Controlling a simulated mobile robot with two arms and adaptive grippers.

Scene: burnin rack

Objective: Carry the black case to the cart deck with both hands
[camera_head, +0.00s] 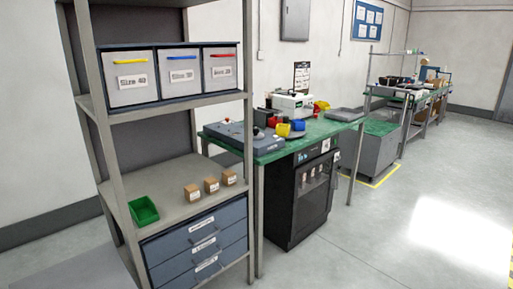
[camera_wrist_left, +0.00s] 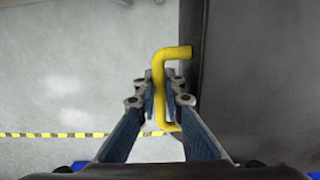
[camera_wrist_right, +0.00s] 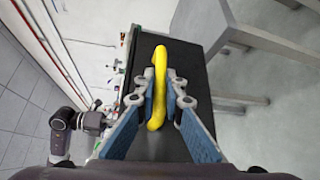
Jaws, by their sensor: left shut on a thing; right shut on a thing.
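The black case shows in the left wrist view (camera_wrist_left: 250,90) as a dark flat side and in the right wrist view (camera_wrist_right: 190,58) as a dark box. A yellow handle (camera_wrist_left: 160,72) stands out from it in the left wrist view, and my left gripper (camera_wrist_left: 161,88) is shut on this handle. Another yellow handle (camera_wrist_right: 158,65) shows in the right wrist view, with my right gripper (camera_wrist_right: 168,92) shut on it. Neither gripper nor the case shows in the head view.
A grey shelf rack (camera_head: 180,185) with labelled bins and a green tray (camera_head: 144,211) stands at the left in the head view. A green-topped workbench (camera_head: 325,128) stands beyond it, with a black cabinet (camera_head: 300,200) underneath. Open floor (camera_head: 400,230) lies to the right.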

